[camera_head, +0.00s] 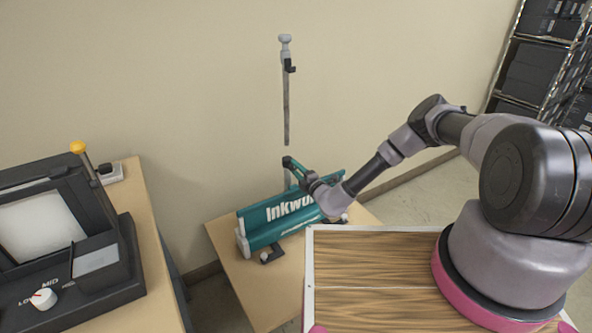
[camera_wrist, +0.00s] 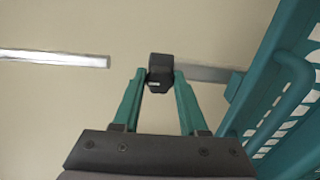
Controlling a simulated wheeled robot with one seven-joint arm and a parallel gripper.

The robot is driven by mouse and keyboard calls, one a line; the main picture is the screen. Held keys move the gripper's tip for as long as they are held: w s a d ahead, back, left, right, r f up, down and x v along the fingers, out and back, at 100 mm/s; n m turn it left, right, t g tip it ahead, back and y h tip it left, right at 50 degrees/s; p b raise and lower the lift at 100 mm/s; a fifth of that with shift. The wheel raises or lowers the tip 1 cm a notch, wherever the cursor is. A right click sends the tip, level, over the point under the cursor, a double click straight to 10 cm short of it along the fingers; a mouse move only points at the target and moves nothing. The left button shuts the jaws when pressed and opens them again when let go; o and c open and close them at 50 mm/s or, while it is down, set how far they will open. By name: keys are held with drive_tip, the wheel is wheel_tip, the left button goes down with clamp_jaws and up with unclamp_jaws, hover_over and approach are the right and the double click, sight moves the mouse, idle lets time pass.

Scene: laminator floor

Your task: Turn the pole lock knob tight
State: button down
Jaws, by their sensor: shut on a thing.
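The dark lock knob (camera_wrist: 160,66) sits between the tips of my gripper (camera_wrist: 160,82) in the wrist view. The two teal fingers are shut on it from both sides. The pale lower pole (camera_wrist: 208,74) runs right from behind the knob. Another pole length (camera_wrist: 55,58) lies to the left, with a wall-coloured gap between. In the head view, the upper pole (camera_head: 286,110) is upright against the wall, above my gripper (camera_head: 288,162). My gripper is just above the teal stand (camera_head: 262,232) marked "Inkwo…".
A grey top piece (camera_head: 285,42) and black hook (camera_head: 290,67) are on the upper pole. A black laminator (camera_head: 85,285) is on the left table. A wood-topped surface (camera_head: 370,275) is at the front. Teal slatted structure (camera_wrist: 285,95) is close right of my fingers.

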idle(0.3)
drive_tip(key=shift+c, duration=2.4)
unclamp_jaws()
drive_tip(key=shift+d, duration=0.1)
drive_tip(key=v, duration=1)
drive_tip(key=shift+s+d, duration=0.25)
drive_tip(key=shift+s, duration=0.05)
